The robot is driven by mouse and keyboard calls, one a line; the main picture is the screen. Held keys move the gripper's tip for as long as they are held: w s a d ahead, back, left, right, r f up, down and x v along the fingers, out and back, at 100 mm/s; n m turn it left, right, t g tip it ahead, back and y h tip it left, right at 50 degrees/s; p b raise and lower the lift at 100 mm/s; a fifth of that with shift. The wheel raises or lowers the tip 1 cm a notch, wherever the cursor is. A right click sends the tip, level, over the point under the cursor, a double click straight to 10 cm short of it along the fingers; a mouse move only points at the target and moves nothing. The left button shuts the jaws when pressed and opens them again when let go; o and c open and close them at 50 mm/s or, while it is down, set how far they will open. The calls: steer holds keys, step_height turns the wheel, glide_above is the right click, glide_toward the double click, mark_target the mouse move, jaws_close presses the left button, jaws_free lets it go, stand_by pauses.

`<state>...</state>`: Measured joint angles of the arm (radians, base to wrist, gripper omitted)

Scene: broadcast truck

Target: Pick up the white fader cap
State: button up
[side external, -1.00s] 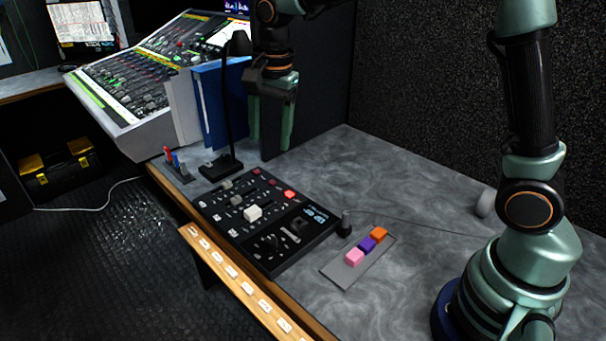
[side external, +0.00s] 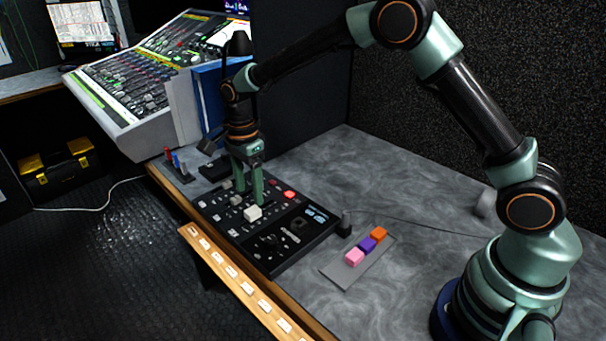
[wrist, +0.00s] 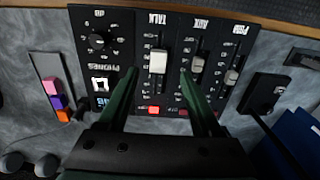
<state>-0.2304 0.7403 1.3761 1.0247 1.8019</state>
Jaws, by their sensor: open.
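The white fader cap (side external: 253,213) sits on its slot in the black control panel (side external: 288,258), near the panel's middle. In the wrist view the white fader cap (wrist: 158,62) lies under the TALK label, in line with the gap between my fingers. My gripper (side external: 249,194) points down over the panel, close behind the cap in the side view. In the wrist view my gripper (wrist: 159,74) is open and empty, with one finger on each side of the cap's line. I cannot tell the exact height of the fingertips above the panel.
Two grey fader caps (wrist: 197,64) (wrist: 231,77) stand to the right in the wrist view. A tray (side external: 341,271) holds pink, purple and orange blocks. A mixing console (side external: 150,75) and a blue binder (side external: 208,100) stand behind. The table right of the tray is mostly clear.

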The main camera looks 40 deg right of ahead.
mark_target(252, 210)
steer(key=shift+s+f, duration=0.15)
steer(key=shift+f, duration=2.5)
jaws_close()
